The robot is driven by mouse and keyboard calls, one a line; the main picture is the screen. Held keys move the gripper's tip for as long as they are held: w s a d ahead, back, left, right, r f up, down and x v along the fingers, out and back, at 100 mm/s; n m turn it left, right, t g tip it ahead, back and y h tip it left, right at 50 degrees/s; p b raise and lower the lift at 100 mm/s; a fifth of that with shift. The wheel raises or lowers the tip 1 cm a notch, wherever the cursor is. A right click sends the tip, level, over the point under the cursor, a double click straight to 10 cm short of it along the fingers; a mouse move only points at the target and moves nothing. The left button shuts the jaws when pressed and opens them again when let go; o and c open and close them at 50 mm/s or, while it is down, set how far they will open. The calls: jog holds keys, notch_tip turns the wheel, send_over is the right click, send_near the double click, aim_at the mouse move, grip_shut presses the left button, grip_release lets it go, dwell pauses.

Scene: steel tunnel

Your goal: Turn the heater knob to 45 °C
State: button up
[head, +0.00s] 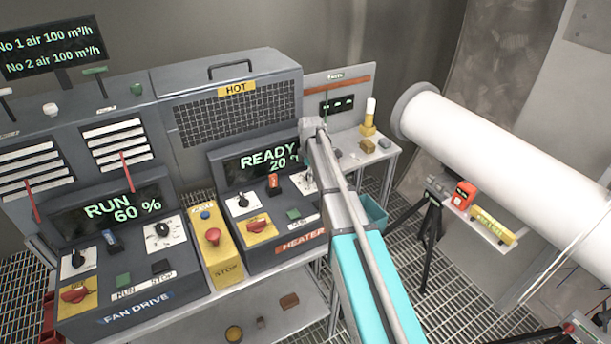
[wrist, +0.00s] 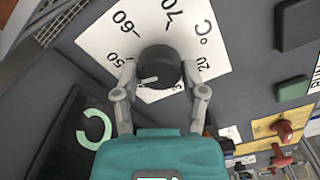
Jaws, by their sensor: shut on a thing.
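The heater knob (wrist: 160,66) is a round black knob on a white dial plate (wrist: 118,42) in the wrist view. Numbers 50, 60, 70, °C and 20 show around it; the marks on the near side are partly hidden by my gripper. A white pointer line on the knob points to the lower left, below the 50. My gripper (wrist: 162,82) is shut on the knob, one finger on each side. In the head view the heater display (head: 265,162) reads READY and 20 °; my arm covers most of the dial, of which a white edge (head: 302,183) shows.
The heater panel also has a white switch plate (head: 243,203), a yellow plate with a red-brown knob (head: 258,225) and a green button (head: 293,213). A red stop button (head: 213,236) stands to the left, then the fan drive panel (head: 150,297). A white duct (head: 480,140) is at right.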

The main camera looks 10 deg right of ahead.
jog(key=m, duration=0.6)
jog(key=shift+s+d+m, duration=0.2)
jog(key=shift+s+m, duration=0.05)
jog(key=shift+m, duration=0.05)
jog(key=m, duration=1.1)
jog(key=shift+m, duration=0.3)
jog(key=m, duration=0.5)
jog(key=shift+a+m, duration=0.1)
jog(key=shift+m, duration=0.3)
jog(key=o, duration=1.1)
jog(key=shift+s+r, duration=0.15)
jog(key=shift+o, duration=0.2)
